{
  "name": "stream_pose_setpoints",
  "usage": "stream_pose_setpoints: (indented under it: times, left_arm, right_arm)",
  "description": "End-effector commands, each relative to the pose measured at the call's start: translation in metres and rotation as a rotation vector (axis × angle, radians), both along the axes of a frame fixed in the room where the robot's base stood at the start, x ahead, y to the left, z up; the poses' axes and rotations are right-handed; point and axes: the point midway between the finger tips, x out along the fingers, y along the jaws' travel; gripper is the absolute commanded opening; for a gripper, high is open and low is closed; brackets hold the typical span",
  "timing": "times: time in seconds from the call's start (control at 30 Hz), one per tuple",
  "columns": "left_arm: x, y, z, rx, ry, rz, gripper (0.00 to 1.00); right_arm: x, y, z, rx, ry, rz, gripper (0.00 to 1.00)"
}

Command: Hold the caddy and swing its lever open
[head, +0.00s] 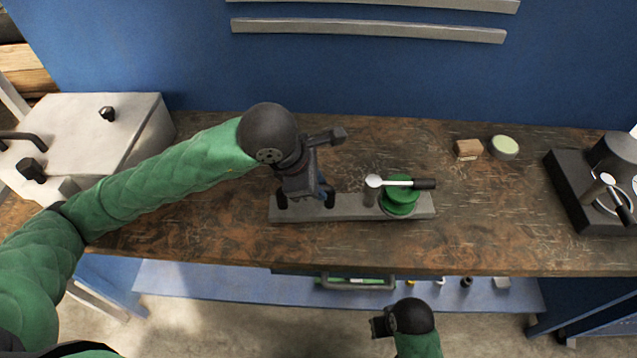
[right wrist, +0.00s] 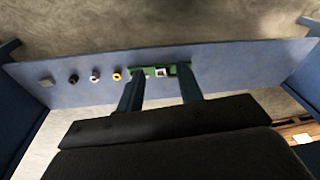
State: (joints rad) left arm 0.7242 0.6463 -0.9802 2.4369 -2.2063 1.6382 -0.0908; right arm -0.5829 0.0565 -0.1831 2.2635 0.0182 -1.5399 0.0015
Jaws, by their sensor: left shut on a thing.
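The caddy (head: 350,207) is a long grey base on the wooden bench, with a round green part (head: 400,198) toward its right end. Its lever (head: 400,183) has a pale pivot, a white rod and a black handle, which lies over the green part and points right. My left gripper (head: 305,199) is shut on the caddy near its left end; its exact contact is partly hidden. My right gripper (head: 378,326) is low in front of the bench, away from the caddy. In the right wrist view it (right wrist: 160,84) has its fingers apart and empty.
A wooden block (head: 468,149) and a round pale-topped tin (head: 504,147) stand right of the caddy. A dark machine (head: 580,190) is at far right, a white box (head: 95,130) at left.

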Motion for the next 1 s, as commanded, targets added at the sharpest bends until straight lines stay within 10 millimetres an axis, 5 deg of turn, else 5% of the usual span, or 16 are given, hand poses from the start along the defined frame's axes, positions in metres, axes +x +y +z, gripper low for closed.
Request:
stream_pose_setpoints:
  times: [1.0]
  left_arm:
    - [0.006, 0.012, -0.012, -0.001, -0.001, 0.000, 0.00]
  right_arm:
    - [-0.007, 0.004, 0.039, 0.019, -0.021, 0.005, 0.36]
